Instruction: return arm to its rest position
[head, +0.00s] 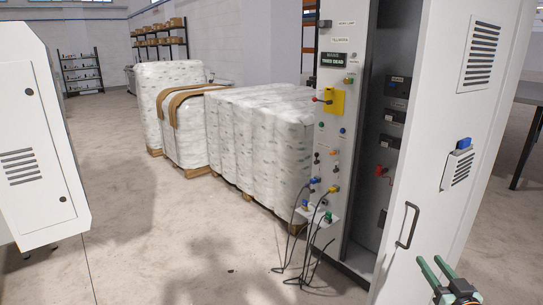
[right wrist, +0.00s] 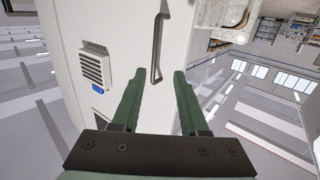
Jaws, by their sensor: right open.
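My right gripper (head: 437,269) shows at the bottom right of the head view, with two green fingers apart and nothing between them. In the right wrist view its fingers (right wrist: 154,82) are also spread and empty. They are in front of the white cabinet door (right wrist: 120,30), close to its dark handle (right wrist: 159,45). In the head view the handle (head: 407,226) is above and left of the gripper, apart from it. The door (head: 440,130) stands open beside the control cabinet (head: 330,130). My left gripper does not show.
The cabinet front carries switches and a yellow plate (head: 334,102). Black cables (head: 300,255) with coloured plugs hang down to the floor. White wrapped pallets (head: 255,140) stand behind. Another white cabinet (head: 38,140) is at the left. A dark table (head: 528,95) is at the right. The middle floor is clear.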

